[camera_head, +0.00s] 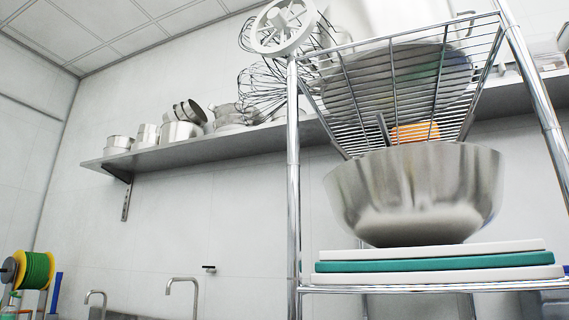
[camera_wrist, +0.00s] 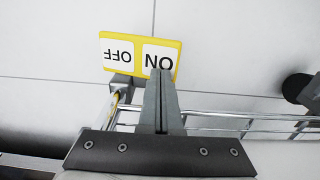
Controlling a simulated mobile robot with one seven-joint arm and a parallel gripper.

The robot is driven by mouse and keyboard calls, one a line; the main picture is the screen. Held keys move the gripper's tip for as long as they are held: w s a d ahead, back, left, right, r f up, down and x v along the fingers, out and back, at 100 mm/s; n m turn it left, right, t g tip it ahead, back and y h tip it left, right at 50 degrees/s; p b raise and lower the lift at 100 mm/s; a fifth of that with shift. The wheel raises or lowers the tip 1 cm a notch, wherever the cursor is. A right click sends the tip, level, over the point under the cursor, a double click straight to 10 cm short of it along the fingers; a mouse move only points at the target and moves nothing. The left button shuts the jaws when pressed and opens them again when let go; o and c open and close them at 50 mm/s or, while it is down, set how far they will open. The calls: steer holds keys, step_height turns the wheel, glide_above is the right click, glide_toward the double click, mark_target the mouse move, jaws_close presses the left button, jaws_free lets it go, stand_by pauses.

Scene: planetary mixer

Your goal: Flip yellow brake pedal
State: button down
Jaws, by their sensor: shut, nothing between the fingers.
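The yellow pedal (camera_wrist: 120,52) shows at the upper middle of the wrist view. It is a flat yellow-edged plate with white ON and OFF panels, and the lettering appears upside down. A grey bracket joins its lower left side. My gripper (camera_wrist: 161,72) is shut and empty. Its fingertips overlap the lower edge of the ON panel in the picture. I cannot tell whether they touch the plate. The pedal and my gripper are not in the head view.
In the wrist view, metal rails (camera_wrist: 240,121) run behind my fingers, and a dark round part (camera_wrist: 297,87) is at right. In the head view, a wire rack holds a steel bowl (camera_head: 415,190) on cutting boards (camera_head: 430,265). A wall shelf (camera_head: 215,145) carries pots.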

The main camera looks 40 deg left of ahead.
steer(key=shift+f, duration=0.95)
stand_by(0.3)
steer(key=shift+r+p, duration=2.3)
steer(key=shift+r, duration=1.25)
